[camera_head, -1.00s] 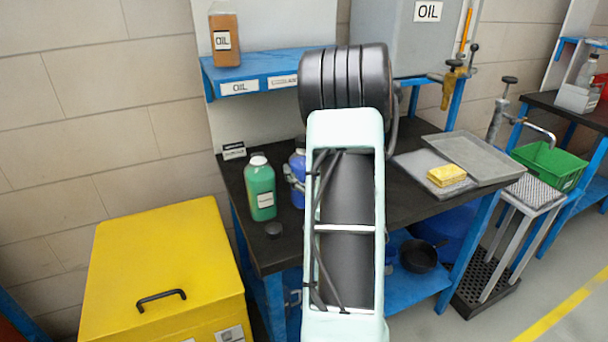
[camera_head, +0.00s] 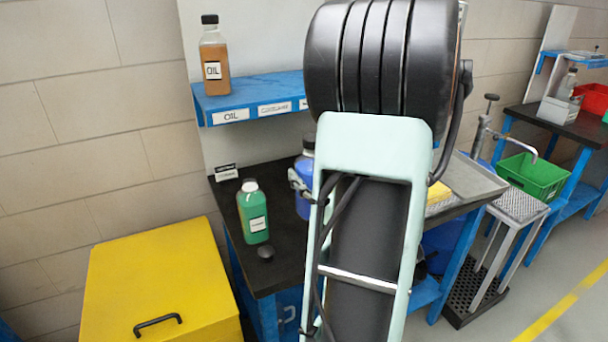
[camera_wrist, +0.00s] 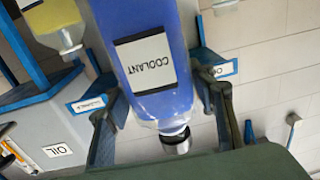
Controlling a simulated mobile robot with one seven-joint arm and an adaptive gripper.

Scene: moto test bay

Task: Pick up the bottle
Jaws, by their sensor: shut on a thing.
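The blue bottle with a dark cap and a COOLANT label (camera_wrist: 155,68) fills the middle of the wrist view. My gripper (camera_wrist: 158,85) has one finger on each side of it and is shut on it. In the head view the blue bottle (camera_head: 304,190) shows upright above the black workbench, partly hidden by my arm. My gripper (camera_head: 300,183) is mostly hidden there; a bit of it shows at the bottle's left side. I cannot tell clearly whether the bottle's base is clear of the bench.
A green bottle (camera_head: 253,212) and a small dark cap (camera_head: 266,253) stand on the black workbench (camera_head: 285,270), left of the blue bottle. A brown oil bottle (camera_head: 214,62) stands on the blue shelf (camera_head: 245,107). A yellow box (camera_head: 155,280) is at lower left.

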